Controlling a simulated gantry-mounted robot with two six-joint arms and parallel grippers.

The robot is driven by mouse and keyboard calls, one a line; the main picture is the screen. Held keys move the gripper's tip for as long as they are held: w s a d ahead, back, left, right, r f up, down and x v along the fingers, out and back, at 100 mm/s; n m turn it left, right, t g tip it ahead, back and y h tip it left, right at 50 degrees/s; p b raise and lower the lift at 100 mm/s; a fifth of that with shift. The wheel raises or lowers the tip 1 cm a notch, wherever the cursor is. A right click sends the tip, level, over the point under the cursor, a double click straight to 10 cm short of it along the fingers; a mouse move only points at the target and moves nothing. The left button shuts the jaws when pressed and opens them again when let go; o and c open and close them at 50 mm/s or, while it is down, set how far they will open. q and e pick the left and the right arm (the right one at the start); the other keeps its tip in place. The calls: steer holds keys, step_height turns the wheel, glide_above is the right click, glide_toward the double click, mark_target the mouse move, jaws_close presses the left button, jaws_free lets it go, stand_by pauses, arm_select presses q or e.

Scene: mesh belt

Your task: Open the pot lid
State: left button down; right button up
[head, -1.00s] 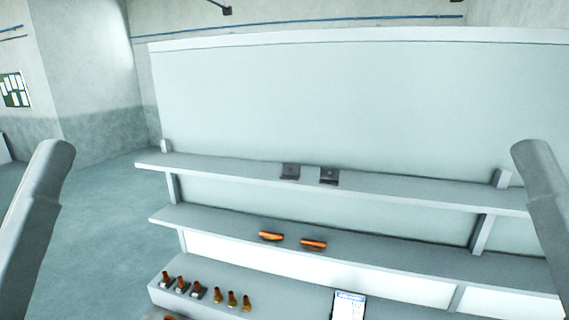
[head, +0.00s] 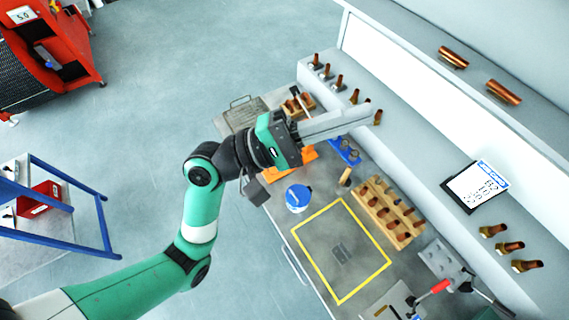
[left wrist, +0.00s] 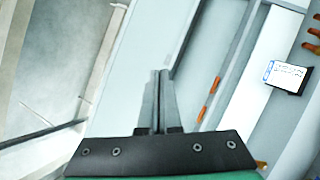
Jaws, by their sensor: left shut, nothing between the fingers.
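A small white pot (head: 294,207) with a blue lid (head: 299,193) stands on the grey workbench, left of the yellow-outlined square. The lid sits on the pot. My left gripper (head: 371,111) is shut and empty, raised over the far part of the bench and pointing right toward the shelf, well away from the pot. The left wrist view shows its two fingers together (left wrist: 160,73) with nothing between them; the pot is not seen there. My right gripper is not in view.
A wooden block with several copper pieces (head: 388,212) stands right of the yellow square (head: 341,249). Orange (head: 287,170) and blue holders (head: 345,152) lie near my left wrist. A clamp with a red handle (head: 441,286) stands at front right. The square is mostly clear.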

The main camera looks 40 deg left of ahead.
arm_select(q)
steer(key=s+a+f+n+t+y+b, duration=0.1)
steer(key=a+f+n+b, duration=0.25)
steer(key=f, duration=0.75)
steer(key=s+a+f+n+y+b, duration=0.15)
steer(key=f+n+b, duration=0.35)
steer(key=f, duration=0.5)
steer(key=s+a+f+n+t+y+b, duration=0.1)
steer(key=s+a+f+n+b, duration=0.2)
steer(key=f, duration=0.8)
steer(key=n+t+y+b, duration=0.1)
steer(key=n+y+b, duration=0.6)
steer(key=b, duration=0.5)
glide_toward(298, 194)
steer(key=shift+n+h, duration=0.35)
steer(key=shift+n, duration=0.2)
steer(key=w+r, duration=0.3)
steer(key=w, duration=0.1)
steer(key=shift+w+d, duration=0.1)
steer(key=shift+d, duration=0.2)
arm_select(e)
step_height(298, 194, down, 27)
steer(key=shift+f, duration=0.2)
arm_select(q)
steer(key=shift+r, duration=0.1)
